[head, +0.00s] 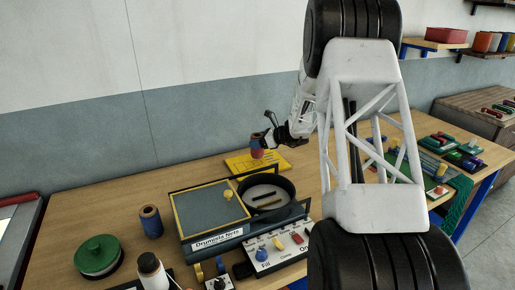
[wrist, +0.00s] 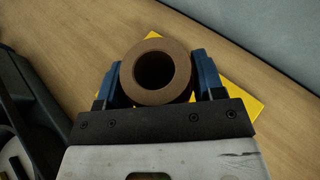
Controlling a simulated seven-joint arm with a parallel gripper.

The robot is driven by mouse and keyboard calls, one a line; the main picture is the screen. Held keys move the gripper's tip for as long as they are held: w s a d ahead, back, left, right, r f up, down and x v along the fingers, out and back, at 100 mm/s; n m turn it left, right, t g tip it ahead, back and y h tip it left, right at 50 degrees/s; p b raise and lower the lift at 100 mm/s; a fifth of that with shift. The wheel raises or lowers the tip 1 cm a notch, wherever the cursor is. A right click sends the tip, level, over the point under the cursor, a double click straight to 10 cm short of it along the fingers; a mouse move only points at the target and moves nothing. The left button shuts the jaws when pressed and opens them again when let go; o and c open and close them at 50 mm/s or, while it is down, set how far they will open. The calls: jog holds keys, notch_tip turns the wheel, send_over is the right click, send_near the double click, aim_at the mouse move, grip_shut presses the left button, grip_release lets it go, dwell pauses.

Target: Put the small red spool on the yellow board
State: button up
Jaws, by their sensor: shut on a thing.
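The small red spool (head: 257,153) is in my gripper (head: 259,139), at the back of the table. In the wrist view the spool's brown round end (wrist: 138,86) with its dark hole faces the camera, between the two blue fingers of my gripper (wrist: 158,76). The fingers are shut on its sides. The yellow board (head: 242,165) lies flat on the table beneath the spool. It also shows in the wrist view (wrist: 238,104), partly hidden by the spool and gripper. I cannot tell whether the spool's lower end touches the board.
A grey-lidded box (head: 208,208) and a round black pan (head: 287,190) stand in front of the board. A blue spool (head: 151,222), a green round lid (head: 97,254) and a white bottle (head: 152,270) stand at the left. The table (head: 190,180) left of the board is clear.

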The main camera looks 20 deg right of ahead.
jog(key=shift+f, duration=1.55)
jog(key=shift+f, duration=0.15)
jog(key=o, duration=1)
jog(key=shift+r, duration=0.2)
jog(key=v, duration=1.2)
jog(key=shift+a, duration=0.1)
